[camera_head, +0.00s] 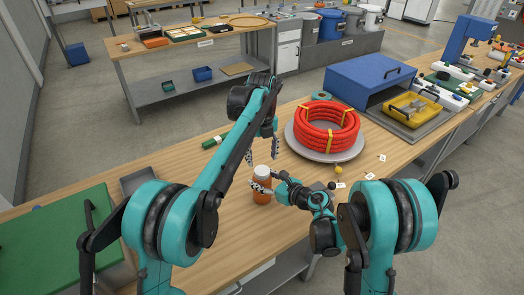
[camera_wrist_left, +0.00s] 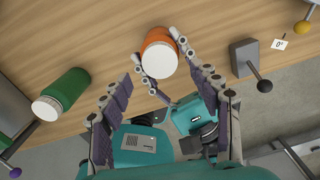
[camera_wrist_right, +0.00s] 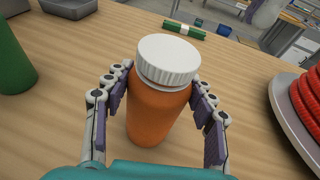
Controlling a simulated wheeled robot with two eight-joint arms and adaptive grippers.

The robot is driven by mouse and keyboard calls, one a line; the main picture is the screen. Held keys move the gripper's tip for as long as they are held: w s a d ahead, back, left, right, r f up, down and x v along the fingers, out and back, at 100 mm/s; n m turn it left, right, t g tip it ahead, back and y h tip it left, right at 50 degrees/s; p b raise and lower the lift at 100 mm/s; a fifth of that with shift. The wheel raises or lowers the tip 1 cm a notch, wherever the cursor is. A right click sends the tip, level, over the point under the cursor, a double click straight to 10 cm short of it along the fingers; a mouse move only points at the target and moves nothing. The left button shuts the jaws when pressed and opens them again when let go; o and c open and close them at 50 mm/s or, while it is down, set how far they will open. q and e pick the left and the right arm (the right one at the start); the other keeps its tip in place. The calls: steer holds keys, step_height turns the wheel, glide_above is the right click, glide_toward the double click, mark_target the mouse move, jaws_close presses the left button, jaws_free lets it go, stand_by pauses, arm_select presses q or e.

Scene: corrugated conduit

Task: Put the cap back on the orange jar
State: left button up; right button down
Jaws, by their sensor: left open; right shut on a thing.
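The orange jar (camera_head: 262,197) stands upright on the wooden bench, and it also shows in the left wrist view (camera_wrist_left: 154,38) and the right wrist view (camera_wrist_right: 155,112). The white ribbed cap (camera_wrist_right: 168,58) sits on its mouth, with a pale rim visible beneath it; I cannot tell whether it is screwed tight. The cap also shows in the head view (camera_head: 262,171) and left wrist view (camera_wrist_left: 159,60). My right gripper (camera_wrist_right: 158,85) is shut around the jar's body below the cap. My left gripper (camera_head: 262,155) is open and empty above the cap, fingers pointing down.
A coil of red conduit (camera_head: 325,128) lies on a round grey plate (camera_head: 300,153) right of the jar. A blue box (camera_head: 365,78) stands farther back. Bare bench surrounds the jar.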

arm_select(q)
steer(key=n, duration=0.7)
steer(key=shift+r+n, duration=0.2)
steer(key=shift+n, duration=0.1)
steer(key=n, duration=0.7)
steer(key=shift+r, duration=0.2)
steer(key=n, duration=0.7)
steer(key=shift+r+n, duration=0.25)
steer(key=shift+n, duration=0.05)
steer(key=n, duration=0.7)
steer(key=shift+r, duration=0.2)
steer(key=n, duration=0.4)
steer(key=shift+r+n, duration=0.15)
steer(key=shift+n, duration=0.25)
steer(key=n, duration=0.7)
steer(key=shift+r, duration=0.2)
steer(key=n, duration=0.5)
steer(key=shift+r, duration=0.1)
steer(key=n, duration=0.5)
steer(key=shift+r, duration=0.15)
